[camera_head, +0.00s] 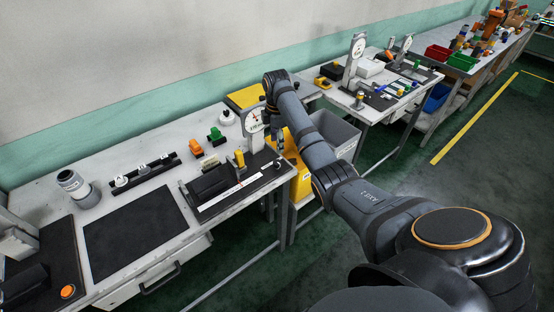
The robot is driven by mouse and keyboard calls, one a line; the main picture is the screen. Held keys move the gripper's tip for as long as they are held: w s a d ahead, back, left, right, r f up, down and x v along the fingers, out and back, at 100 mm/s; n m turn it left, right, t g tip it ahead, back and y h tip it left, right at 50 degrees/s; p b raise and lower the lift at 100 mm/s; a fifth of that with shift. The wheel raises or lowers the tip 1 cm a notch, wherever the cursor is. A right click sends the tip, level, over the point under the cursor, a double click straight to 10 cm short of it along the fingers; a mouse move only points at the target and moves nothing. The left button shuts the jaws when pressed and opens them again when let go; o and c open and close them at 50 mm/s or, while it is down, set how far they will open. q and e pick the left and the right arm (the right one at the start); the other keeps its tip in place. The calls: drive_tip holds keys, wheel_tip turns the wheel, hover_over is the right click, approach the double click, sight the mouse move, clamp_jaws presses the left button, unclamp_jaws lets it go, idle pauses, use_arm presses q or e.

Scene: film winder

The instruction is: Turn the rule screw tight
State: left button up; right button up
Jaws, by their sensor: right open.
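The film winder stands on the near bench. It has a dark base (210,181), an upright white plate with a round dial (254,127) and a yellow part (240,158). A white rule (233,193) with a small red mark lies along its front edge. A small knob (277,165) shows near the rule's right end; I cannot tell for sure whether it is the rule screw. My right gripper (275,134) hangs down just right of the dial, above the bench's right end. It is open, small and partly hidden by my wrist. It appears apart from the rule. My left gripper is out of view.
A black mat (136,228) lies left of the winder. Behind are a black rack (146,174), orange and green parts (216,136) and a grey jar (75,186). A grey bin (338,134) and a yellow bin (300,178) stand right of the bench.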

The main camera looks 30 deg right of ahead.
sight(277, 162)
wheel_tip(277, 162, down, 10)
drive_tip(key=shift+r+p, duration=0.2)
drive_tip(key=shift+p, duration=0.6)
drive_tip(key=shift+c, duration=0.2)
clamp_jaws()
